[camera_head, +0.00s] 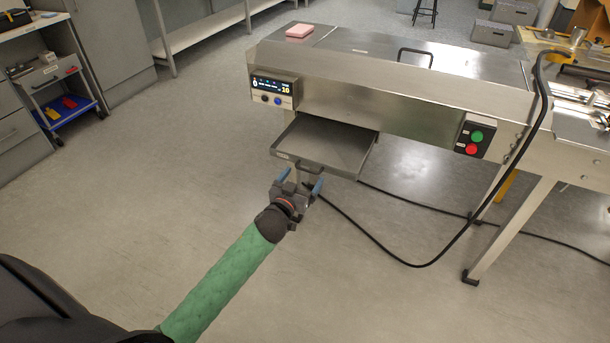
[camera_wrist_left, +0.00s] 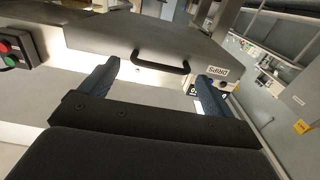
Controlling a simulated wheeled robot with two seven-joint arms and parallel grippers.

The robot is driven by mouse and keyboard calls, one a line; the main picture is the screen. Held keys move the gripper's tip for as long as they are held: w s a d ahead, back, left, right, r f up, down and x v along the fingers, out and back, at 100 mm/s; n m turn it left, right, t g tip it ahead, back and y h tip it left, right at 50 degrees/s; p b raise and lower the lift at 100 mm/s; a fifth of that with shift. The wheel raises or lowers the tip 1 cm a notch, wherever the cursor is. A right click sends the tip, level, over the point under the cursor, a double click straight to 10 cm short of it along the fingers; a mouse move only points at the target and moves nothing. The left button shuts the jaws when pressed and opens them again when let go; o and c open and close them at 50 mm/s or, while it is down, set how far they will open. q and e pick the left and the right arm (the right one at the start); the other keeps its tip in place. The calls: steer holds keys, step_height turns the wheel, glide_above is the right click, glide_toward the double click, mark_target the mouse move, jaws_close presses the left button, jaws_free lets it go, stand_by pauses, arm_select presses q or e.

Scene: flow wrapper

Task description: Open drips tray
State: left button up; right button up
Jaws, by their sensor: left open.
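The drips tray (camera_head: 325,143) is a flat grey metal drawer that sticks out from under the front of the flow wrapper (camera_head: 385,85). Its dark bar handle (camera_head: 310,167) is on its front face. In the left wrist view the handle (camera_wrist_left: 160,66) shows beside a "DRIPS" label (camera_wrist_left: 218,71). My left gripper (camera_head: 298,183) is open just in front of the handle. In the left wrist view the handle lies ahead of and between the two blue fingers (camera_wrist_left: 155,85), with nothing held. My right gripper is not in view.
A control panel (camera_head: 274,90) is above the tray, and a green and red button box (camera_head: 474,138) is to the right. A black cable (camera_head: 420,262) hangs and loops across the floor. A blue-shelved cart (camera_head: 62,98) stands at the left. The floor (camera_head: 170,170) in front is clear.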

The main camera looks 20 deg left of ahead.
arm_select(q)
steer(key=s, duration=0.5)
stand_by(0.4)
